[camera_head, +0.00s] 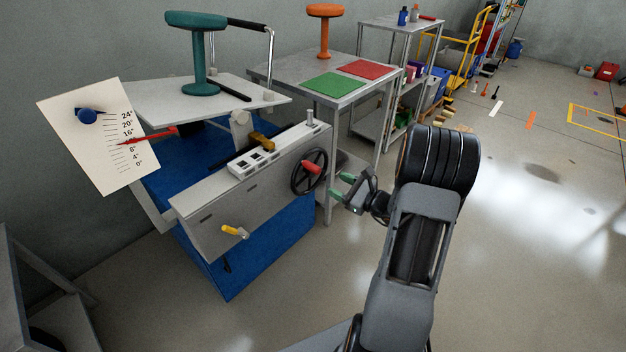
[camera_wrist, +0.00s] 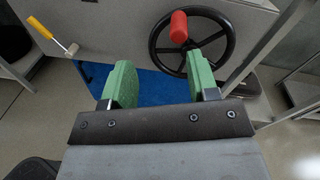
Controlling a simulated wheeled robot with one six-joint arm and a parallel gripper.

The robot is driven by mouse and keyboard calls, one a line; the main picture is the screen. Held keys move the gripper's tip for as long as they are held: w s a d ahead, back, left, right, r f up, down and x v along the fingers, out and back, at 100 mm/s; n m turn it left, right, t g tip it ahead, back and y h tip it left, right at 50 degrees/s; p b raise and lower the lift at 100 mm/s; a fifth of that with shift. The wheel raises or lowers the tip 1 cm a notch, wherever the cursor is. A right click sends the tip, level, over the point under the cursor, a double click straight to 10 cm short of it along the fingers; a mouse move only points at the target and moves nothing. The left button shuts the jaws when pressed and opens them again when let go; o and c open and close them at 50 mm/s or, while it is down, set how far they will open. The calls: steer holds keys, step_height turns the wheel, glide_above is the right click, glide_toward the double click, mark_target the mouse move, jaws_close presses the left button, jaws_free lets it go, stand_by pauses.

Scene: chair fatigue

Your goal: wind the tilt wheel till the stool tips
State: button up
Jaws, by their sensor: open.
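The tilt wheel (camera_head: 296,183) is a black spoked handwheel with a red knob (camera_head: 314,167), on the right end of the grey test machine's front. The wheel (camera_wrist: 229,45) and its red knob (camera_wrist: 179,27) also show ahead in the wrist view. My gripper (camera_head: 342,185) has green fingers, open and empty, just right of the wheel and apart from it. In the wrist view my gripper (camera_wrist: 160,82) spreads below the knob. The teal stool (camera_head: 199,60) stands on the tilting white plate (camera_head: 150,98). A red pointer (camera_head: 150,136) lies near 12–16° on the scale board (camera_head: 75,150).
A yellow-handled crank (camera_head: 234,231) juts from the machine front, left of the wheel. A metal table (camera_head: 345,100) with green and red mats and an orange stool (camera_head: 325,28) stands behind. The floor at right is mostly clear.

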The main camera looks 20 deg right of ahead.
steer(key=d+f+m+h, duration=0.1)
steer(key=d, duration=0.1)
steer(key=t+b, duration=0.1)
steer(key=b, duration=0.1)
glide_toward(303, 162)
steer(key=shift+m, duration=0.3)
steer(key=x, duration=0.6)
steer(key=shift+w+d+f, duration=0.2)
steer(key=shift+w+f, duration=0.2)
steer(key=shift+w, duration=0.05)
jaws_close()
